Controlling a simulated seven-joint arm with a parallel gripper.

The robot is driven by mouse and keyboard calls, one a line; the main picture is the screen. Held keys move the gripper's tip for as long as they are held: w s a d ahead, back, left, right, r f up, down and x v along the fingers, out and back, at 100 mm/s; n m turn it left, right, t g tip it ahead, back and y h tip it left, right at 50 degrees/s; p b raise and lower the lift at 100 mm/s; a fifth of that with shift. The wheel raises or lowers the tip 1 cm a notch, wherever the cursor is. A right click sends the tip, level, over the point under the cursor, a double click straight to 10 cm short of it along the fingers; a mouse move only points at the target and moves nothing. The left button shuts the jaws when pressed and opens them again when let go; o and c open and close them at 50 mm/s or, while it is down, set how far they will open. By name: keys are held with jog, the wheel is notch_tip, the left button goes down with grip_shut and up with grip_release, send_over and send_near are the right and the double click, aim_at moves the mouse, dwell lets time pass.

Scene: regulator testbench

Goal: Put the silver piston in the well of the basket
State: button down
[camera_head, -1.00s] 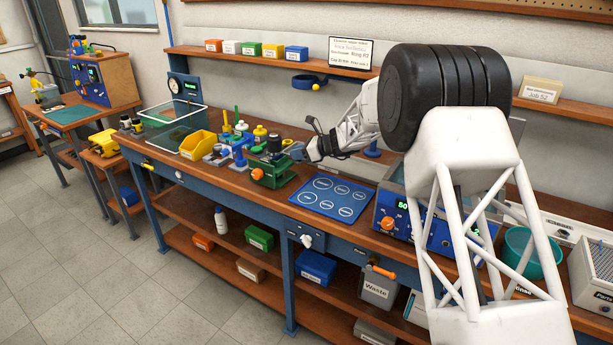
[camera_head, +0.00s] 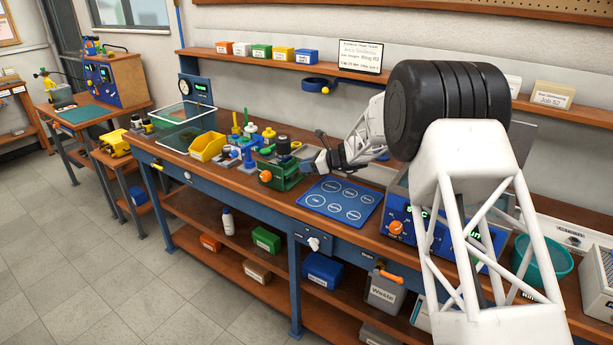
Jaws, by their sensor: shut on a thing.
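My gripper (camera_head: 314,166) is just right of the green vise (camera_head: 284,177), low over the bench and above the far side of the blue mat. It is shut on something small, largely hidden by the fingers. I cannot make out its shape or confirm that it is the silver piston. No other silver piston can be told apart in this view. The basket and its well cannot be clearly made out. A steel-topped unit with a blue front (camera_head: 397,228) stands right of the mat, partly hidden behind my arm.
The blue mat with white circles (camera_head: 340,203) is bare. Left of the vise are a yellow bin (camera_head: 208,147), several coloured fixtures and a clear tray (camera_head: 165,138). A teal bowl (camera_head: 545,258) stands at the right. A shelf (camera_head: 240,58) runs along the wall.

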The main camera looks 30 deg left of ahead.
aim_at(307, 174)
jog(key=shift+f, duration=2)
jog(key=shift+f, duration=0.1)
jog(key=c, duration=1.4)
grip_release()
jog(key=shift+d+r, duration=0.1)
jog(key=shift+r, duration=0.1)
jog(key=shift+w+d+r, duration=0.2)
jog(key=shift+d+r, duration=0.1)
jog(key=shift+d, duration=0.35)
jog(key=shift+v, duration=2.9)
